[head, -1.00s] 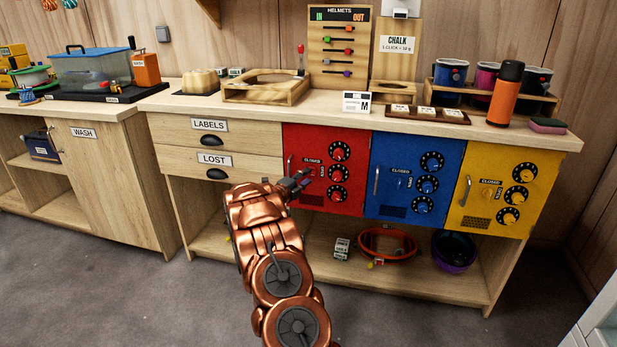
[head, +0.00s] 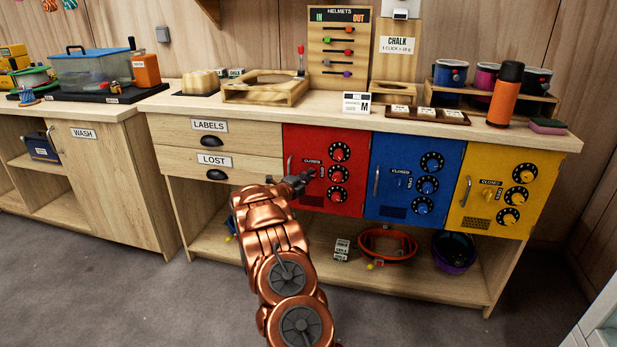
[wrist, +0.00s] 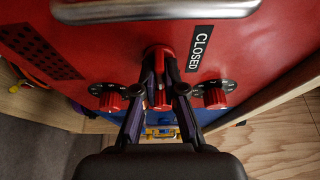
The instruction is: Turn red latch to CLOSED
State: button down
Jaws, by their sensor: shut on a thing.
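The red locker door (head: 316,200) is in the middle of the bench front in the head view. The red latch (wrist: 158,92) shows in the wrist view as a red knob on the door. My gripper (wrist: 159,92) is shut on it, one finger on each side. The CLOSED label (wrist: 199,47) is up and to the right of the latch in the wrist view. In the head view my gripper (head: 300,183) covers the latch, so the latch's exact angle cannot be read there.
Red dials (wrist: 112,101) sit close to both sides of my fingers in the wrist view. A metal door handle (wrist: 155,10) lies across its top. The blue door (head: 400,190) is beside the red one. The floor (head: 120,290) in front is clear.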

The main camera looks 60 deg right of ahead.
jog(key=shift+f, duration=0.1)
dwell(0.4)
jog(key=n+t+h+p, duration=0.1)
jog(key=n+t+p, duration=0.1)
jog(key=n, duration=0.5)
jog(key=n+t+h+p, duration=0.1)
jog(key=n+t+p, duration=0.2)
jog(key=n, duration=0.4)
jog(key=n+t+h+p, duration=0.1)
jog(key=n+t+p, duration=0.2)
jog(key=n, duration=0.5)
jog(key=shift+s+d+f+p, duration=0.1)
jog(key=shift+s+p, duration=0.15)
jog(key=shift+p, duration=0.4)
jog(key=shift+f+n+t, duration=0.1)
jog(key=shift+n+t, duration=0.2)
jog(key=shift+n, duration=0.1)
jog(key=c, duration=1.3)
grip_release()
jog(key=shift+o, duration=0.2)
